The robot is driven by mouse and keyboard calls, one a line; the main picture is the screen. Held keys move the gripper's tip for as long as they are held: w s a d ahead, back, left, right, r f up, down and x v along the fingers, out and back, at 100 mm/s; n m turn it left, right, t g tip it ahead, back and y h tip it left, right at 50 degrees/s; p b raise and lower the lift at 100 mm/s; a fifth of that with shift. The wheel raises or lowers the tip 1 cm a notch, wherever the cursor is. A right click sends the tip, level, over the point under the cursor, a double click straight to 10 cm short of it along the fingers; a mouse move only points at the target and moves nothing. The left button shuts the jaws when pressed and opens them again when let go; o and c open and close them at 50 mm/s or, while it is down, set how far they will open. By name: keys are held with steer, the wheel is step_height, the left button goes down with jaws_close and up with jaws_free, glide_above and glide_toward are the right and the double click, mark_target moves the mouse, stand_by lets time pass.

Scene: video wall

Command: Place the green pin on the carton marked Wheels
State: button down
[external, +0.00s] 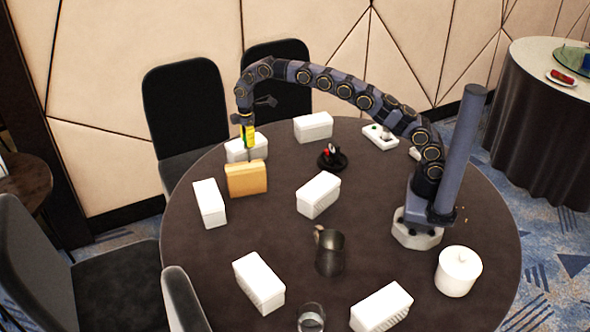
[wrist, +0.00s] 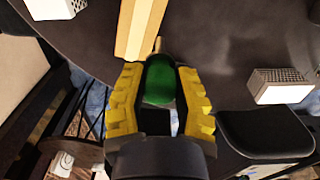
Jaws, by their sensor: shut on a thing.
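My gripper (external: 248,138) is shut on the green pin (wrist: 160,82). In the wrist view its yellow fingers (wrist: 160,92) sit on both sides of the pin's green body, and a pale tip points away from the gripper. In the external view the gripper points down just above and behind the orange-yellow carton (external: 246,179), in front of a white carton (external: 238,150). The orange-yellow carton also shows in the wrist view (wrist: 138,30), close beside the pin's tip. I cannot tell whether they touch. No marking reading Wheels is legible on any carton.
Several white cartons stand around the round dark table (external: 270,225), including one at the left (external: 209,203) and one in the middle (external: 318,195).

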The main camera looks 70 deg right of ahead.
steer(key=shift+w+f, duration=0.25)
steer(key=shift+f, duration=0.05)
steer(key=shift+w+f, duration=0.1)
steer(key=shift+f, duration=1.55)
steer(key=shift+f, duration=0.1)
steer(key=c, duration=0.9)
jaws_free()
step_height(320, 180, up, 6)
steer(key=shift+r, duration=0.95)
